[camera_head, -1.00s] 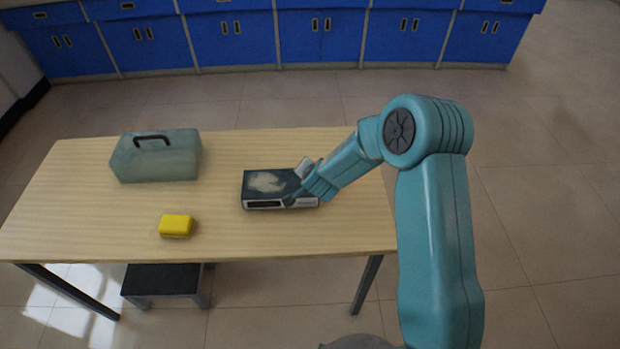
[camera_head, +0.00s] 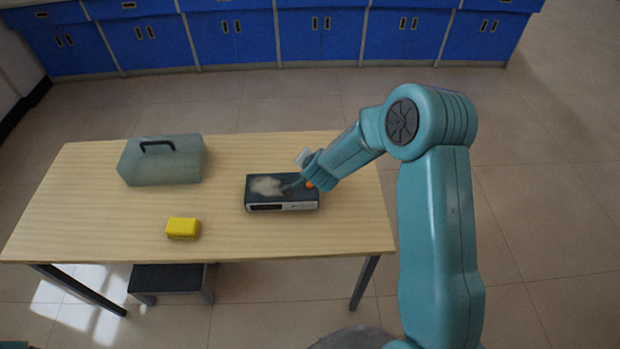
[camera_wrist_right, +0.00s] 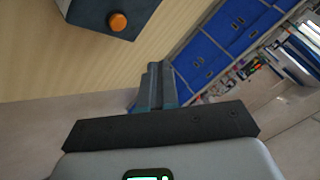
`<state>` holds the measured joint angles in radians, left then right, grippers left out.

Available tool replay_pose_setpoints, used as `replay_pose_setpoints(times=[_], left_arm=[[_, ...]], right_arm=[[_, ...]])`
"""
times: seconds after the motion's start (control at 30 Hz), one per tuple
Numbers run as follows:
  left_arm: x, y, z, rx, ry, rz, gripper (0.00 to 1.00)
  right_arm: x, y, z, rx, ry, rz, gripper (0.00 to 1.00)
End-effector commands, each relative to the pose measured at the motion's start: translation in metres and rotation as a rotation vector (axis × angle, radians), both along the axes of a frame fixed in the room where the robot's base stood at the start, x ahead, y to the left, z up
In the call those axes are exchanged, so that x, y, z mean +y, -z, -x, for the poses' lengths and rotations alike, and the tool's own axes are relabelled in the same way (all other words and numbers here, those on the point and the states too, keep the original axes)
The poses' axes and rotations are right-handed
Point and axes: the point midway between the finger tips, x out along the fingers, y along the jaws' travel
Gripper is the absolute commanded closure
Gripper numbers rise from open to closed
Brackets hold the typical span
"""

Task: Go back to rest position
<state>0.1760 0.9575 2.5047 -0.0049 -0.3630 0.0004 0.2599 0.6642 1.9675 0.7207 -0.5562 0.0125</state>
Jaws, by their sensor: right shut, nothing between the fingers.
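My right gripper (camera_head: 298,186) comes in from the right in the head view, over the right part of a dark box-shaped device (camera_head: 265,190) on the table. In the right wrist view the fingers (camera_wrist_right: 157,72) are together, with nothing between them. The device has a pale patch on top and a light front strip. In the wrist view the fingers point past the device and table edge. My left gripper is not in view.
On the wooden table (camera_head: 100,225) are a yellow block (camera_head: 183,228) and a grey-green case with a dark handle (camera_head: 165,167). A low dark step (camera_head: 168,279) stands underneath. Blue cabinets (camera_head: 320,35) line the back. Floor on the right is open.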

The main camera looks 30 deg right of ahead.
Motion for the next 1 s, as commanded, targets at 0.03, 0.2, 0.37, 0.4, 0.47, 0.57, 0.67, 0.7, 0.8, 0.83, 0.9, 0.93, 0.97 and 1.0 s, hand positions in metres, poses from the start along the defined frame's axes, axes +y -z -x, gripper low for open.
replay_pose_setpoints(times=[0.03, 0.2, 0.37, 0.4, 0.47, 0.57, 0.67, 0.7, 0.8, 0.83, 0.9, 0.93, 0.97, 1.0], left_arm=[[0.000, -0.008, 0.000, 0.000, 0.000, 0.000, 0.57], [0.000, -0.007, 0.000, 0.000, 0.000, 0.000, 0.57], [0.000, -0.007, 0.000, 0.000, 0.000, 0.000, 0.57], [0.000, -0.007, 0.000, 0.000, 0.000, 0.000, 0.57], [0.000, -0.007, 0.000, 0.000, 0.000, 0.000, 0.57], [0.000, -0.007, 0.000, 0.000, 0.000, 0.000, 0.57], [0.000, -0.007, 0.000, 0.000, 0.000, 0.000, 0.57], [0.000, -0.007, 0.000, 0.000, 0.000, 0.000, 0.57], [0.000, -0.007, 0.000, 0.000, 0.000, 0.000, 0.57], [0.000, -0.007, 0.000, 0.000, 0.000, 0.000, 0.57], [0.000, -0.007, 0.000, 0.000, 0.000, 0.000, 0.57], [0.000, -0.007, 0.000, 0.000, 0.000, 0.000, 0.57], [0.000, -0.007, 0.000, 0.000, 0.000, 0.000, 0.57], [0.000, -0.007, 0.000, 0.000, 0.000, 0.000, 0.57]], right_arm=[[0.000, -0.009, 0.000, 0.000, 0.000, 0.000, 1.00], [0.000, -0.008, 0.000, 0.000, 0.000, 0.000, 1.00], [0.000, -0.008, 0.000, 0.000, 0.000, 0.000, 1.00], [0.000, -0.008, 0.000, 0.000, 0.000, 0.000, 1.00], [0.000, -0.008, 0.000, 0.000, 0.000, 0.000, 1.00], [0.001, -0.008, 0.000, -0.001, -0.001, 0.000, 1.00], [0.012, 0.003, 0.001, 0.021, -0.021, -0.007, 1.00], [0.022, 0.015, 0.006, 0.046, -0.039, -0.014, 1.00], [0.060, 0.055, 0.035, 0.152, -0.155, -0.027, 1.00], [0.074, 0.068, 0.047, 0.190, -0.210, -0.031, 1.00], [0.110, 0.097, 0.082, 0.283, -0.356, -0.047, 1.00], [0.124, 0.107, 0.099, 0.320, -0.420, -0.057, 1.00], [0.138, 0.116, 0.116, 0.357, -0.485, -0.067, 1.00], [0.156, 0.127, 0.139, 0.406, -0.572, -0.083, 1.00]])
